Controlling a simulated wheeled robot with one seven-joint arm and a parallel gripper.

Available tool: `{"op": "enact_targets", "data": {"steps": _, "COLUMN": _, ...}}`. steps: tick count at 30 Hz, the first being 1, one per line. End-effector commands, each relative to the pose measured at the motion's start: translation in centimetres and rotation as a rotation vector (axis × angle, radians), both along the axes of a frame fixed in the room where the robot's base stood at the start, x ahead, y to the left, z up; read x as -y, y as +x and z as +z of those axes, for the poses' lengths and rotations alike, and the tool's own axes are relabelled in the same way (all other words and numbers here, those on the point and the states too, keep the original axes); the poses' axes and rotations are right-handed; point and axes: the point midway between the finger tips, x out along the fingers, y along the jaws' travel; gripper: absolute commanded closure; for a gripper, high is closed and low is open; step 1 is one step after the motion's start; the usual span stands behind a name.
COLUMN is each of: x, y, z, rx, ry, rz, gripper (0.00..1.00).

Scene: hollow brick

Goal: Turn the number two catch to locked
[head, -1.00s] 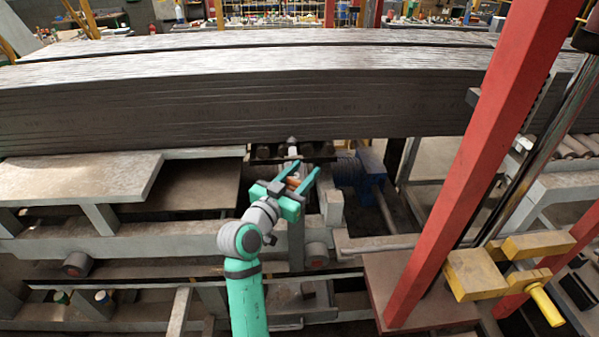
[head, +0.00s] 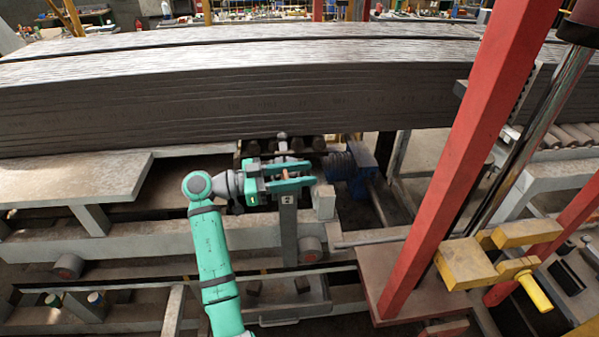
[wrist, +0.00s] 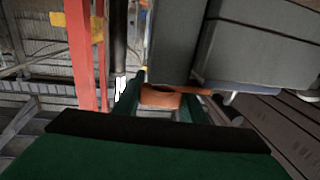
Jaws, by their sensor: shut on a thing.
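The number two catch shows as a small orange-brown piece (head: 289,175) above a grey post with a "2" plate (head: 288,198), under the front of the dark plank stack. My green gripper (head: 312,176) comes from the left, lies nearly level and points right. Its fingers are shut on the catch. In the wrist view the orange-brown catch (wrist: 161,97) sits between the green fingertips, with a thin arm running right. The fingers hide part of the catch in the head view, and I cannot read its locked or unlocked position.
The dark plank stack (head: 230,100) overhangs just behind and above my gripper. A pale block (head: 324,202) and a blue machine part (head: 362,168) stand close on the right. A red post (head: 455,190) and yellow clamp (head: 470,265) stand farther right.

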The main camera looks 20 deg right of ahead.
Motion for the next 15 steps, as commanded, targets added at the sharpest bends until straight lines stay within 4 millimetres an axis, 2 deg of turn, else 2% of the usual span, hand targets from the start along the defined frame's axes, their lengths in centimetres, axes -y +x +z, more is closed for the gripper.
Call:
{"op": "enact_targets", "data": {"steps": 6, "x": 0.05, "y": -0.31, "z": -0.28, "rx": -0.004, "ry": 0.004, "rz": -0.086, "gripper": 0.85}}
{"op": "enact_targets", "data": {"steps": 15, "x": -0.03, "y": -0.52, "z": -0.24, "rx": -0.003, "ry": 0.003, "rz": -0.122, "gripper": 0.85}}
